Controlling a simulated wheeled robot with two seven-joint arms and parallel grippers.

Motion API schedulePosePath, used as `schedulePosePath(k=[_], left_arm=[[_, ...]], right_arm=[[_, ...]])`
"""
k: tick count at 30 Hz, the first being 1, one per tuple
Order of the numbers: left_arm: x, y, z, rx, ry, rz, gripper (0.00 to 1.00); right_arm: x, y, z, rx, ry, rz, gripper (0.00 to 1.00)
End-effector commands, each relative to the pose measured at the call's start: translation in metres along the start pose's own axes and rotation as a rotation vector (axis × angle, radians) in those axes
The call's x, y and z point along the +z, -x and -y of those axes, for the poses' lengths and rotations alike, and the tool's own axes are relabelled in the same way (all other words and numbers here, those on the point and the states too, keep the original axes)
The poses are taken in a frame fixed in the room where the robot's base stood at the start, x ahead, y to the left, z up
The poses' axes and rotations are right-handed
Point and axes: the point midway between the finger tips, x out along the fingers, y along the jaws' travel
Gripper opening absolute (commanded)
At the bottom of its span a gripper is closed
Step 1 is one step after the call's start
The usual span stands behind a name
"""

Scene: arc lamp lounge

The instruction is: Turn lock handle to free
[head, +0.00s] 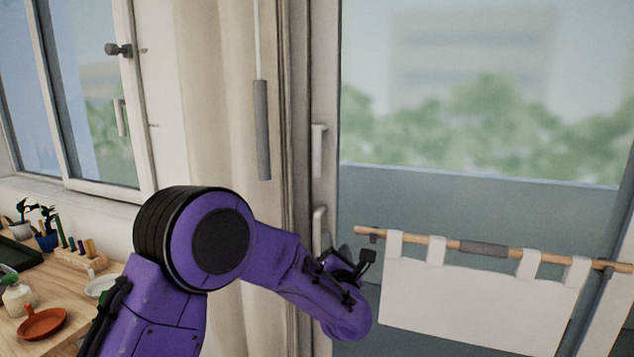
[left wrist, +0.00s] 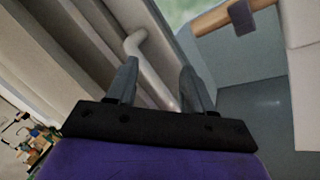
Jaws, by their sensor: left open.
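A pale lever handle (head: 319,218) is mounted on the frame of the glass door, low in the middle of the head view. Its bent end and long bar also show in the left wrist view (left wrist: 149,66). My left gripper (head: 335,248) is close to this handle, and its lower part is hidden behind the gripper. In the left wrist view the gripper's fingers (left wrist: 158,74) are apart, and the bar appears between them. I cannot tell whether either finger touches it. A second pale handle (head: 318,150) sits higher on the same frame. My right gripper is not in view.
A wooden rod (head: 410,238) with a hanging white cloth (head: 470,305) crosses the door just right of my gripper. A curtain (head: 215,110) and a grey hanging rod (head: 262,130) are at left. A cluttered wooden table (head: 75,315) stands lower left.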

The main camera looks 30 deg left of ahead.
Motion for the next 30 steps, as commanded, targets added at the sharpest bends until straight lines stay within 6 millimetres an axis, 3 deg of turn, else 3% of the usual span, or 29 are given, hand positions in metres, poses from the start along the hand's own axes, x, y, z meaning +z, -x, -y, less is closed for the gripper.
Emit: schedulePosePath(k=[1,3,7,11,21,30], left_arm=[[0.035,-0.013,-0.037,0.091,0.194,0.037,0.52],[0.071,-0.021,-0.082,0.185,0.432,0.086,0.52],[0.106,-0.025,-0.128,0.269,0.676,0.148,0.52],[0.115,-0.037,-0.141,0.283,0.726,0.160,0.52],[0.119,-0.106,-0.163,0.279,0.718,0.159,0.52],[0.117,-0.126,-0.165,0.277,0.716,0.160,0.52]], right_arm=[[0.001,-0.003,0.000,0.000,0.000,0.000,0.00],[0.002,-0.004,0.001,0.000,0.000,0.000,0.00],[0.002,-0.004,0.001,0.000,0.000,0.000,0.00],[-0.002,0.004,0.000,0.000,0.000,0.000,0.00],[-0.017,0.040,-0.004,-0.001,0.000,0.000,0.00],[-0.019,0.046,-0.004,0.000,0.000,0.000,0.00]])
